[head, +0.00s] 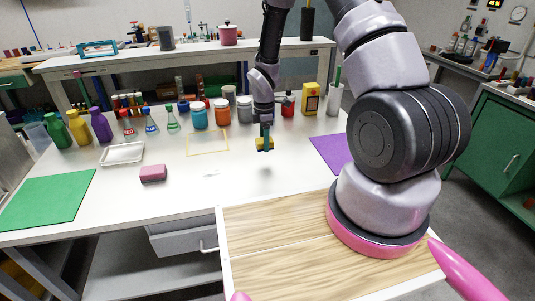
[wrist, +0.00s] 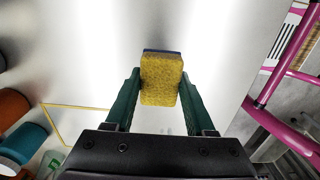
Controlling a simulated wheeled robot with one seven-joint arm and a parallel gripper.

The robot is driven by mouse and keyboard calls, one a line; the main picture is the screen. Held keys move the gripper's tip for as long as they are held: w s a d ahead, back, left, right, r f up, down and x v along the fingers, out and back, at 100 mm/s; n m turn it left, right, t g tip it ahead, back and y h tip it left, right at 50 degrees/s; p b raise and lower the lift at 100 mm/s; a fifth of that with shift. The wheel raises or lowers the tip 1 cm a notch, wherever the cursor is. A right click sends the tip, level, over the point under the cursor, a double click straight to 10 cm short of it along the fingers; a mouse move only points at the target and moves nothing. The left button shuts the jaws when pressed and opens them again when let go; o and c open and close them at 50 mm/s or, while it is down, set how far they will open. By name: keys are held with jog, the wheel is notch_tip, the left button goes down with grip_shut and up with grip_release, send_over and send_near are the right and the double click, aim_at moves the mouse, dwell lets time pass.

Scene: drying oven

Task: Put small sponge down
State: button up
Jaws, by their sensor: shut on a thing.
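My gripper (head: 266,139) is shut on the small sponge (head: 264,145), which is yellow with a dark blue layer on one face. In the head view it holds the sponge above the white table (head: 215,185), with a faint shadow below. In the wrist view the sponge (wrist: 161,80) sits between the two green fingers of my gripper (wrist: 158,95). The sponge's underside and its exact height above the table are hard to judge.
A yellow square outline (head: 207,143) lies left of my gripper. A pink block (head: 153,173), a white tray (head: 122,153), a green mat (head: 45,200) and a purple mat (head: 335,152) lie on the table. Jars and bottles line the back. The table's front middle is mostly clear.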

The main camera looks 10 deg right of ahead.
aim_at(264, 160)
jog(key=shift+f, duration=2.65)
jog(key=o, duration=1.3)
jog(key=shift+a+f, duration=0.1)
jog(key=shift+f, duration=0.05)
